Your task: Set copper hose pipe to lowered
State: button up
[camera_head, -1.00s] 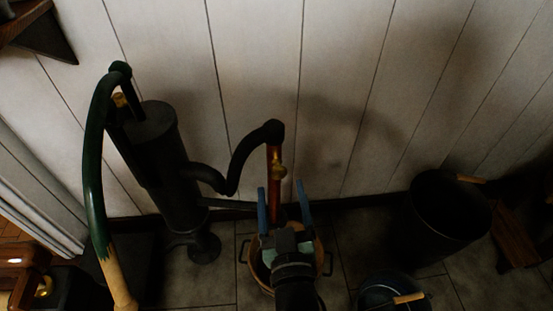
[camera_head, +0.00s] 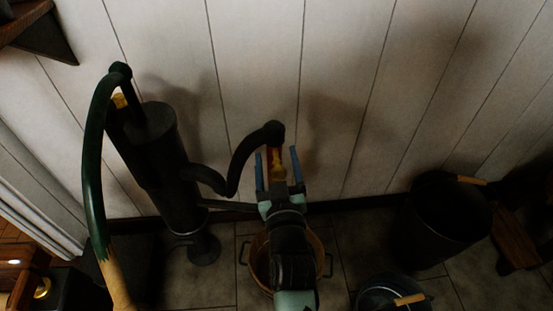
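The copper hose pipe (camera_head: 272,160) hangs straight down from the curved black spout (camera_head: 238,165) of the hand pump (camera_head: 158,165). A brass fitting (camera_head: 278,170) sits on its front. My gripper (camera_head: 277,168) is open, with one blue finger on each side of the pipe at the height of the brass fitting. I cannot tell whether the fingers touch the pipe. The lower part of the pipe is hidden behind my gripper.
A wooden-rimmed pot (camera_head: 318,250) stands on the floor below my gripper, partly hidden by my arm. A dark bucket (camera_head: 445,220) and a smaller pail (camera_head: 385,293) stand to the right. The pump's green handle (camera_head: 92,170) curves down at left. The plank wall (camera_head: 340,60) is close behind.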

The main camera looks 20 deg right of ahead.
grip_shut()
dwell(1.2)
